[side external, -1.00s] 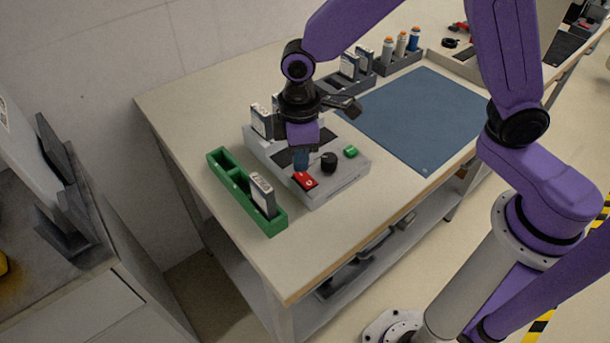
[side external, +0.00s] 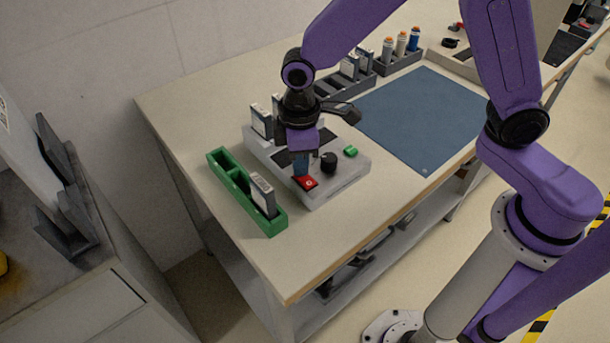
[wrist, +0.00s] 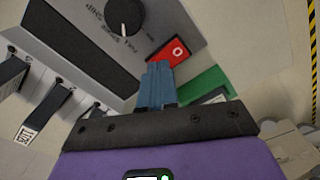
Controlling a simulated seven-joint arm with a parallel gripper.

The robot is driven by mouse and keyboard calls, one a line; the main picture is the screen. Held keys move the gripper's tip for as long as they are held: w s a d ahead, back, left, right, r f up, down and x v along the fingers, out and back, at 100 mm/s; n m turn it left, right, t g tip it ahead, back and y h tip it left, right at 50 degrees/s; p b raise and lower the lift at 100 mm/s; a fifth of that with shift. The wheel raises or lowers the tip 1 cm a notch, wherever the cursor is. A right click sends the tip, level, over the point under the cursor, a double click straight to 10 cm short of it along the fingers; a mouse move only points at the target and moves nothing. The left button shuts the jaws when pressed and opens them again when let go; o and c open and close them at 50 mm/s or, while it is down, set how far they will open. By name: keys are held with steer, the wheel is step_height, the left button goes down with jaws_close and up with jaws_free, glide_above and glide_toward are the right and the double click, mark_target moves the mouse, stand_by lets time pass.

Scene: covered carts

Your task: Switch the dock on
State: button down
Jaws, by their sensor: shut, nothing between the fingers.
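The dock (side external: 338,187) is a grey box on the table with a black knob (side external: 329,162), a red switch (side external: 306,182) marked with a white circle and a green button (side external: 350,151). Battery-like modules (side external: 261,122) stand in its back part. My gripper (side external: 301,172) is shut and empty, pointing down just at the red switch. In the wrist view the blue fingertips (wrist: 157,72) are together close beside the red switch (wrist: 168,52). I cannot tell whether they touch it. The knob (wrist: 123,15) shows in the wrist view with its white mark.
A green tray (side external: 276,226) with one upright module (side external: 263,194) stands in front of the dock. A blue mat (side external: 420,115) lies to the right. A dark rack (side external: 385,67) with modules and bottles stands behind. The table's front right is clear.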

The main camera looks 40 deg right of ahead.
steer(key=shift+f, duration=0.3)
steer(key=shift+r, duration=3.55)
steer(key=s+d+r, duration=0.2)
steer(key=s+d, duration=1.5)
steer(key=s, duration=0.4)
steer(key=shift+d+r+n, duration=0.2)
steer(key=shift+d+n, duration=0.05)
steer(key=shift+n, duration=0.05)
